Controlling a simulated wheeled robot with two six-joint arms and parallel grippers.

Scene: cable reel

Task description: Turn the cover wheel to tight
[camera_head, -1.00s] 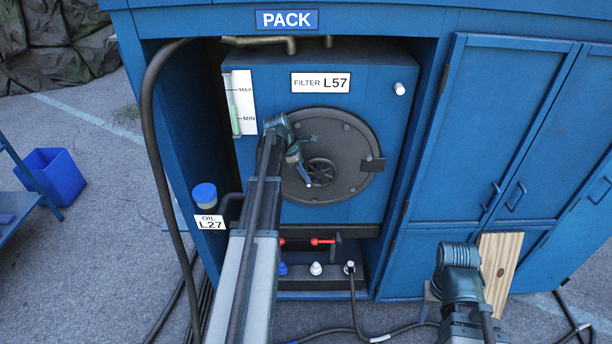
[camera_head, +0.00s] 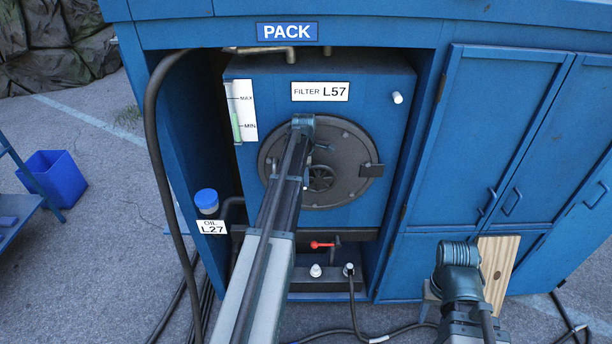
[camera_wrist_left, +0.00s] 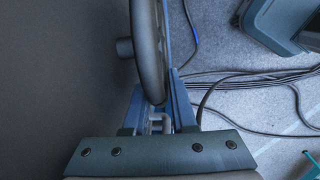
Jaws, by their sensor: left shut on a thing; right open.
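The dark cover wheel (camera_head: 322,178) is a small spoked handwheel on the round grey cover (camera_head: 345,142) of the blue filter box marked L57. My left gripper (camera_head: 307,181) is at the wheel's left side, partly hidden by its own arm, which crosses the cover's left part. In the left wrist view the wheel (camera_wrist_left: 150,45) stands edge-on, its rim between the shut fingers of my left gripper (camera_wrist_left: 158,105). My right gripper (camera_head: 455,255) is low at the right, away from the wheel, empty; its fingertips are not clear.
A hose (camera_head: 150,120) hangs down the left side of the bay. A wooden board (camera_head: 497,268) is behind my right arm. Cables lie on the ground.

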